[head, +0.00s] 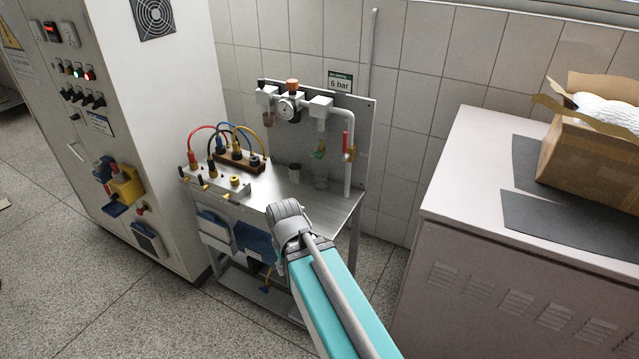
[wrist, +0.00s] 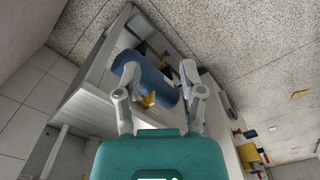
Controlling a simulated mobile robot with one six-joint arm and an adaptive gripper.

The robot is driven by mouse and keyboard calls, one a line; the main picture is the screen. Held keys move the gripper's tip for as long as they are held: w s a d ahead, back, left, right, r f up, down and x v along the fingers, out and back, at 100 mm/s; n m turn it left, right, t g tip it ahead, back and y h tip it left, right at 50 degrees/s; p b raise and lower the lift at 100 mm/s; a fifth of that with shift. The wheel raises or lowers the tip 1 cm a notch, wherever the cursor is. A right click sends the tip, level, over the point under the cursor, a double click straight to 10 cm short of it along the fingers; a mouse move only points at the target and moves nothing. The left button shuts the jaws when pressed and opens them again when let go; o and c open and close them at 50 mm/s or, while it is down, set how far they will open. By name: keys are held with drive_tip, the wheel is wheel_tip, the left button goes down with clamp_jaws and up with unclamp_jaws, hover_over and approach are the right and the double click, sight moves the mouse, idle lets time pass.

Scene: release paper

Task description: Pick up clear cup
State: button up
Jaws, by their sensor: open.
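The clear cup (head: 320,183) appears as a small see-through shape on the metal bench top (head: 340,208), below the pipe fittings. In the head view my arm reaches to the front of the bench, and the fingers are hidden or cannot be made out. I cannot see the clear cup in the wrist view.
A backboard with valves, a gauge and a pipe (head: 347,180) stands behind the cups. A panel with coloured cables (head: 232,150) is on the bench's left. A tall control cabinet (head: 165,90) stands left. A low cabinet (head: 470,180) with an open cardboard box (head: 590,155) stands right.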

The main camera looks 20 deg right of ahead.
drive_tip(key=o, duration=0.4)
drive_tip(key=shift+w+d+f, duration=0.1)
drive_tip(key=shift+w, duration=0.1)
drive_tip(key=shift+o, duration=1.4)
drive_tip(key=w+d+f+m+h+b, duration=0.1)
drive_tip(key=w+d+m, duration=0.3)
drive_tip(key=w, duration=0.5)
drive_tip(key=w+d+f+m+h+b, duration=0.1)
drive_tip(key=w+d+m+h+b, duration=0.2)
drive_tip(key=w, duration=0.7)
drive_tip(key=shift+w+d+f+m+h+b, duration=0.35)
drive_tip(key=shift+d+h+b, duration=0.2)
drive_tip(key=shift+h, duration=0.25)
drive_tip(key=m+h+b, duration=0.5)
drive_tip(key=m+h, duration=0.1)
drive_tip(key=m, duration=0.3)
approach(320, 182)
drive_tip(key=w+a+r, duration=0.1)
drive_tip(key=a+r, duration=0.1)
drive_tip(key=a, duration=0.1)
drive_tip(key=shift+w+d+r+m+t+h, duration=0.15)
drive_tip(key=shift+w+d+m+t+h, duration=0.15)
drive_tip(key=shift+w+t, duration=0.15)
drive_tip(key=b+x, duration=0.3)
drive_tip(key=x, duration=0.4)
drive_tip(key=shift+d+f, duration=0.25)
drive_tip(key=shift+d+f+b, duration=0.1)
drive_tip(key=shift+d+b, duration=0.3)
drive_tip(key=shift+d, duration=0.1)
